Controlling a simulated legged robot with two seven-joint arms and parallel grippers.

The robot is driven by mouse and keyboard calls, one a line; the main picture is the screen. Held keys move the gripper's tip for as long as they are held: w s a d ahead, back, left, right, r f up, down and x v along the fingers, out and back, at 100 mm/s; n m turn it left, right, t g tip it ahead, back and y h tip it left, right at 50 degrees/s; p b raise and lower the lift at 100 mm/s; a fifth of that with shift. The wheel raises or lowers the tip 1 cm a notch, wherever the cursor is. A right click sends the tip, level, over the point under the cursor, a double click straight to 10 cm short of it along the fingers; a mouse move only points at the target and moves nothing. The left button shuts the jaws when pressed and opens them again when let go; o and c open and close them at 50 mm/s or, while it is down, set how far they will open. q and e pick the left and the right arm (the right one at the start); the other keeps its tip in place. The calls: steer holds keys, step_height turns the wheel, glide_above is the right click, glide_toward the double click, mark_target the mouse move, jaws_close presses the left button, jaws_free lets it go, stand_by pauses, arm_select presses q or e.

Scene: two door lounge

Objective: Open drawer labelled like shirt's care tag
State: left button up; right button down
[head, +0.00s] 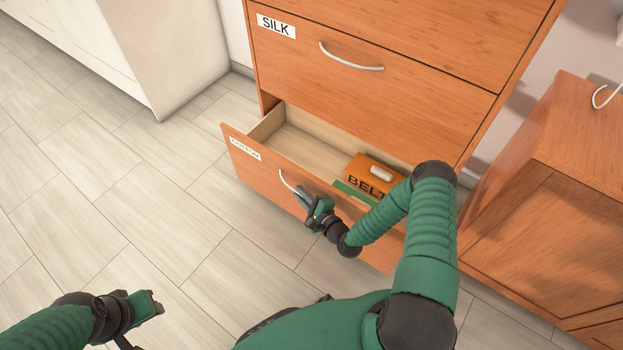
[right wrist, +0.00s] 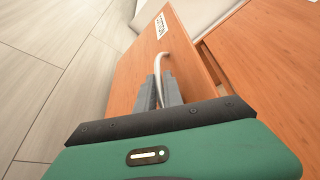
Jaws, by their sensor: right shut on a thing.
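The bottom drawer labelled COTTON (head: 262,168) is pulled well out of the wooden dresser; its label (head: 245,148) is on the front's left end. My right gripper (head: 303,196) is shut on the drawer's curved metal handle (head: 286,181). In the right wrist view the fingers (right wrist: 160,92) close around the handle (right wrist: 176,57), with the COTTON label (right wrist: 160,25) beyond. The closed drawer above is labelled SILK (head: 275,26) and has its own handle (head: 350,60). My left gripper (head: 152,303) is low at the left, away from the dresser; its jaws are unclear. No shirt is in view.
Inside the open drawer lie an orange box marked BELT (head: 373,174) and a green item beside it. A wooden cabinet (head: 545,200) stands at the right and a white unit (head: 150,50) at the upper left. The tiled floor (head: 130,190) at the left is clear.

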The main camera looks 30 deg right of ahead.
steer(key=s+a+p, duration=0.1)
steer(key=s+a, duration=0.2)
steer(key=a, duration=0.4)
steer(key=shift+s+a+f, duration=0.15)
steer(key=shift+a, duration=0.1)
steer(key=c, duration=1.5)
jaws_free()
steer(key=p+v, duration=0.5)
steer(key=v, duration=1.1)
steer(key=shift+s+d, duration=0.1)
steer(key=shift+s, duration=0.25)
